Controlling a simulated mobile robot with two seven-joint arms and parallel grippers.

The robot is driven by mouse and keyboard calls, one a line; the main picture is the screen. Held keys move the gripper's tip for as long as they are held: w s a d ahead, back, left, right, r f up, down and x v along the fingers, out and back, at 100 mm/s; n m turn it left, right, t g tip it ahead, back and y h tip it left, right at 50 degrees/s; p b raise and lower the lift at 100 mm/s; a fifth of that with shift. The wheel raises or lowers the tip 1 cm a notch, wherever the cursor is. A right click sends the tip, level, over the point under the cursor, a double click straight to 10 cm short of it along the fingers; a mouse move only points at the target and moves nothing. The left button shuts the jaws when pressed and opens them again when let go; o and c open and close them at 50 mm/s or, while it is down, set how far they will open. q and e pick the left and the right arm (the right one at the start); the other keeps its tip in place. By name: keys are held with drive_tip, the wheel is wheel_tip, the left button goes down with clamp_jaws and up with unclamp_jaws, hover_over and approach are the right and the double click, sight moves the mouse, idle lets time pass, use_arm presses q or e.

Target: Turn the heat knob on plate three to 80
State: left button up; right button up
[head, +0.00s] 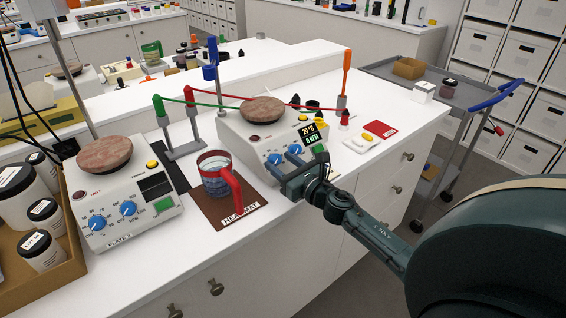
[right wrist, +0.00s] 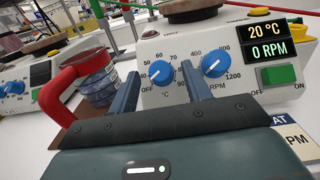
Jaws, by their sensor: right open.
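The central hotplate (head: 238,132) is white with a round brown top. Its number label is not readable. Its display (head: 309,134) reads 20 °C and 0 RPM. Its blue heat knob (right wrist: 162,73) is at the left of the panel, its white mark pointing to the lower left, near the low end of the scale. The blue RPM knob (right wrist: 213,63) is to its right. My right gripper (head: 300,168) is open in front of this panel. My left gripper is out of view.
A glass with a red handle (head: 215,177) stands on a brown heat mat (head: 244,203) left of the gripper. Plate 2 (head: 118,200) and a box of jars (head: 62,270) are farther left. A stand with coloured tubes (head: 190,150) is behind.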

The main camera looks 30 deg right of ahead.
drive_tip(key=shift+c, duration=0.3)
drive_tip(key=c, duration=0.9)
drive_tip(key=shift+c, duration=0.2)
drive_tip(key=shift+m, duration=0.3)
